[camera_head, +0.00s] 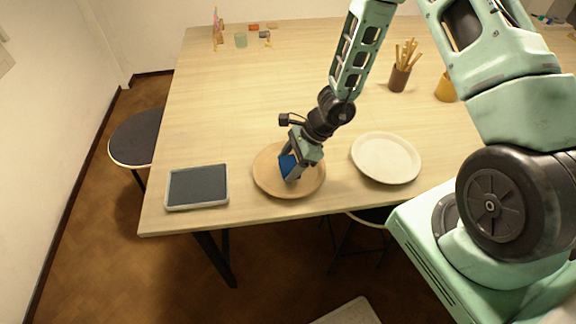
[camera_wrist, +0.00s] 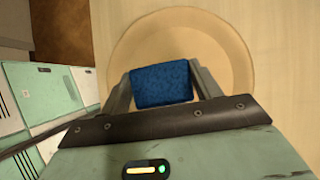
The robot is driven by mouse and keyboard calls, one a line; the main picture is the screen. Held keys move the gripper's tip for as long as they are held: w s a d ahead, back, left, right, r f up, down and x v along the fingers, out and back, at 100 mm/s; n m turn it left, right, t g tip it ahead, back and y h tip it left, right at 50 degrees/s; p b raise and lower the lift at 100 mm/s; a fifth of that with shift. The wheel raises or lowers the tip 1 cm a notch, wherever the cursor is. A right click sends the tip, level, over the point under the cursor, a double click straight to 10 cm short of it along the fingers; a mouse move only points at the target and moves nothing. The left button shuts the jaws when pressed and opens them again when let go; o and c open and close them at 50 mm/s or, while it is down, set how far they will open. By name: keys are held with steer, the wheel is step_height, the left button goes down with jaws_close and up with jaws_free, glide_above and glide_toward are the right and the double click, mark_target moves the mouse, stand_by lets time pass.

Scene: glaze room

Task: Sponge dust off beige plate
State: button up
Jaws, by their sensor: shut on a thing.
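The beige plate (camera_head: 266,180) lies on the table near its front edge, left of a paler plate. In the wrist view the beige plate (camera_wrist: 218,42) fills the area beyond the fingers. My gripper (camera_head: 291,167) is over the plate, shut on a blue sponge (camera_head: 287,165). In the wrist view the sponge (camera_wrist: 161,83) sits between the two fingers. I cannot tell whether the sponge touches the plate. No dust is clearly visible on the plate, and part of it is hidden by my gripper.
A whitish plate (camera_head: 386,158) lies to the right, and a dark grey tray (camera_head: 197,187) to the left. A brown cup of sticks (camera_head: 399,78) and an ochre cup (camera_head: 445,89) stand further back. The table's middle left is clear. A stool (camera_head: 137,138) stands at the left.

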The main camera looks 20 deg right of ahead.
steer(key=shift+r+p, duration=2.35)
steer(key=shift+r, duration=0.9)
